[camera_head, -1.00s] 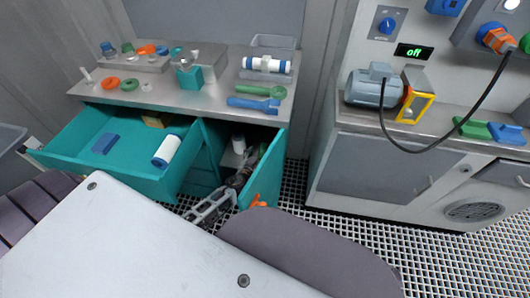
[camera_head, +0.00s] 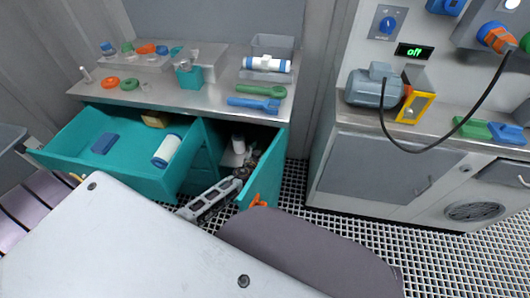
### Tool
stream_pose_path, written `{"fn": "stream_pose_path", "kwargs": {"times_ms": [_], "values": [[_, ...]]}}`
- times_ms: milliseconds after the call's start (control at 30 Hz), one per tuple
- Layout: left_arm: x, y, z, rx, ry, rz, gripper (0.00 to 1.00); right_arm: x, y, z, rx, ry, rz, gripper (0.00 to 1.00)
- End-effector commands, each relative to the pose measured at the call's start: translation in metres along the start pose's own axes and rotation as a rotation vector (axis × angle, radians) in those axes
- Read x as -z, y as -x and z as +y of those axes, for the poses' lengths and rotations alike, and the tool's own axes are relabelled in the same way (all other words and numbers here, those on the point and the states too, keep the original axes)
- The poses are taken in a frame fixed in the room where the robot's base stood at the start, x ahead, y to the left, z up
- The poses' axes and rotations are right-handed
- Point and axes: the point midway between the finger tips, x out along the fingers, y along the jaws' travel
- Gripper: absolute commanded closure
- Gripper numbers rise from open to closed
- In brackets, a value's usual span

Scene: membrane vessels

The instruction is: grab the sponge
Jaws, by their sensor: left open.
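An open teal drawer (camera_head: 75,135) holds a yellow-brown block (camera_head: 155,119) at its back and a blue block (camera_head: 104,143) on its floor. Either block could be the sponge; I cannot tell which from this view. My left gripper (camera_head: 248,160) is at the opening of the teal cabinet below the worktop, right of the drawer and apart from both blocks. It is open, small and dark here, with its fingertips partly lost in shadow. My right gripper is out of view.
A white roll (camera_head: 167,150) lies in the drawer. The open cabinet door (camera_head: 265,170) stands just right of my left arm, and a white jar (camera_head: 238,144) stands inside the cabinet. The worktop (camera_head: 205,97) carries wrenches, rings and a teal box (camera_head: 189,77).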

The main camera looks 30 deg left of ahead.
Motion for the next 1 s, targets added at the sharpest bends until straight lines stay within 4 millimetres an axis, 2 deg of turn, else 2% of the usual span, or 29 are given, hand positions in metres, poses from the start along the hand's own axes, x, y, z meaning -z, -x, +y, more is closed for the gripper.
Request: {"fn": "stream_pose_path", "kwargs": {"times_ms": [267, 667, 1000], "values": [[0.0002, 0.0001, 0.0, 0.0, 0.0, 0.0, 0.18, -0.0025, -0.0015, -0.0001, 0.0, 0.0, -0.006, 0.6], [0.0002, 0.0002, 0.0, 0.0, 0.0, 0.0, 0.68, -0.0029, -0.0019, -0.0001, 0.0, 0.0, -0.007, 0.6], [0.0005, 0.0003, 0.0, 0.0, 0.0, 0.0, 0.68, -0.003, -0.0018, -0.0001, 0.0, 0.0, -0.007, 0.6]]}}
